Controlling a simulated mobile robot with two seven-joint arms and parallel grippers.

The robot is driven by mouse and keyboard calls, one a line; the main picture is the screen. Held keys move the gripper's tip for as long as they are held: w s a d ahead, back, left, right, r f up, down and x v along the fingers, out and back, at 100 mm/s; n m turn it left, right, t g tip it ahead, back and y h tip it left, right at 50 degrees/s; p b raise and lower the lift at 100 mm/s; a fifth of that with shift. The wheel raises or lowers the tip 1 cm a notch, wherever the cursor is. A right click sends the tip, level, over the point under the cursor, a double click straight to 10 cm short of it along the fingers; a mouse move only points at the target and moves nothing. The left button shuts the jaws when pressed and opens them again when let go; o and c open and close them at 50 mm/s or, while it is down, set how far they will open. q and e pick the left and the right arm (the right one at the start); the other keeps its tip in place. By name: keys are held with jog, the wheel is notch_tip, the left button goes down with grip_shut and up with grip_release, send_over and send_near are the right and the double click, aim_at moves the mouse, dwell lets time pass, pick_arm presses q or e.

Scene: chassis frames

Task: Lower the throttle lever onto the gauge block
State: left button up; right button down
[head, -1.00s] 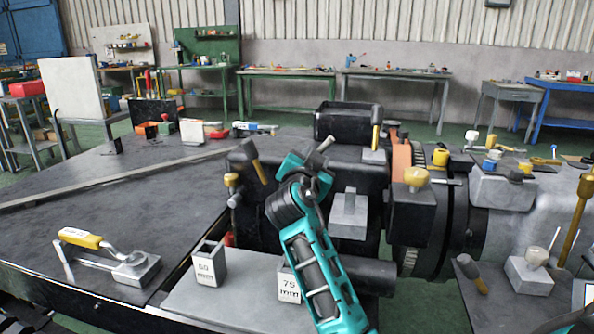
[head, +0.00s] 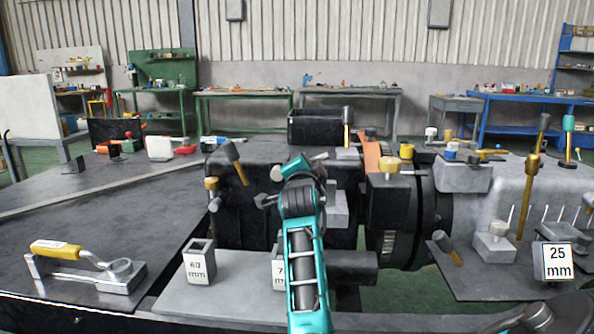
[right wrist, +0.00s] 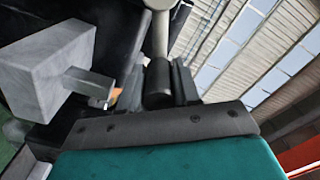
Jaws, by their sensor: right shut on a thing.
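My right gripper (head: 298,172), on the teal arm, is in front of the dark machine housing. In the right wrist view it is shut on a dark cylindrical grip (right wrist: 158,82) with a pale metal rod (right wrist: 160,32). I take this to be the throttle lever; in the head view my gripper mostly hides it. A gauge block marked 75 mm (head: 278,270) stands on the grey plate, partly hidden behind my arm. A block that seems marked 60 mm (head: 199,263) stands to its left, and a 25 mm block (head: 556,262) stands far right.
A yellow-handled tool (head: 58,250) lies on the dark bench at left. A grey block (head: 338,205) sits just right of my gripper; it looks close in the right wrist view (right wrist: 50,75). Several knobs and upright levers (head: 533,175) crowd the right side.

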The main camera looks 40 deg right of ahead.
jog(key=shift+s+d+f+m+b, duration=0.15)
jog(key=shift+f+m+b, duration=0.55)
jog(key=shift+m, duration=0.7)
jog(key=shift+f, duration=0.2)
jog(key=c, duration=0.8)
grip_release()
jog(key=shift+s, duration=0.1)
